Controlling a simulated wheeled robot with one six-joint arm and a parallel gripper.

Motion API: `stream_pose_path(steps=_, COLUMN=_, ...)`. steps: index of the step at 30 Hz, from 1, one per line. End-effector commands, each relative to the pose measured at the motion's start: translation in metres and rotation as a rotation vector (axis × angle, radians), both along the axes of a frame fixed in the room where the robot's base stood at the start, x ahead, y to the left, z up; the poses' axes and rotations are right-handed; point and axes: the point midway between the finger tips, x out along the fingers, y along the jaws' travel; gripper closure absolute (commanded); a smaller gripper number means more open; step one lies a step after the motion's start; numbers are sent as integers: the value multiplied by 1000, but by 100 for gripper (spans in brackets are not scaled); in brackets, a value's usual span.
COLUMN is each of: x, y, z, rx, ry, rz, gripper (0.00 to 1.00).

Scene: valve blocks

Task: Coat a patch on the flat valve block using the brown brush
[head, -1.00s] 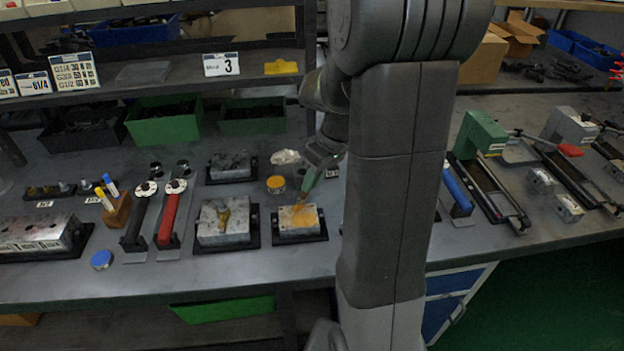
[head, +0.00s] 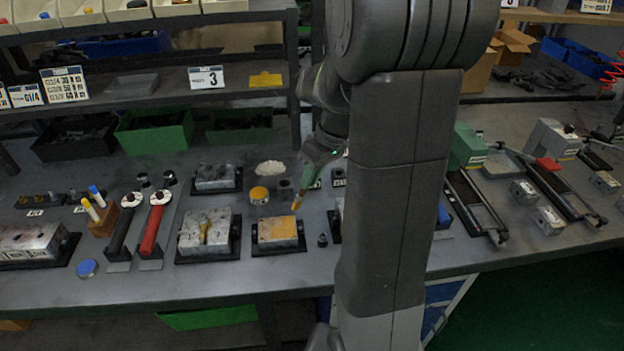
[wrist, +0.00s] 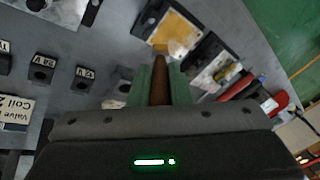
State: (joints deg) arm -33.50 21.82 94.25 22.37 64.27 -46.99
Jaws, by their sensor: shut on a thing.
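The flat valve block (head: 268,245) sits on a black base on the bench, its top largely covered by an ochre-yellow patch (head: 277,230). It also shows in the wrist view (wrist: 146,18), with the yellow patch on its top. My gripper (head: 317,168) is shut on the brown brush (head: 302,193), seen in the wrist view with its brown handle (wrist: 160,84) between the green fingers. In the head view the tip is near the block's back right corner; contact cannot be told.
A grey block with a yellow-brown mark (head: 190,241) stands left of the flat block, and another block (head: 214,178) behind it. A yellow-lidded jar (head: 259,194) and small dark fittings stand close by. Red (head: 152,229) and black-handled tools lie further left.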

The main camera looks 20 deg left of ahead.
Motion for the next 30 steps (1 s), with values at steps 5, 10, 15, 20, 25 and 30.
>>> stream_pose_path(steps=5, x=0, y=1, z=20, rx=1, ry=-1, rz=-4, gripper=100)
stream_pose_path(steps=10, x=0, y=1, z=34, rx=0, ry=-1, rz=-7, gripper=100)
stream_pose_path(steps=15, x=0, y=1, z=36, rx=0, ry=0, rz=-8, gripper=100)
stream_pose_path(steps=20, x=0, y=1, z=36, rx=0, ry=0, rz=-8, gripper=100)
stream_pose_path(steps=25, x=0, y=1, z=36, rx=0, ry=0, rz=-8, gripper=100)
stream_pose_path(steps=30, x=0, y=1, z=35, rx=0, ry=0, rz=-8, gripper=100)
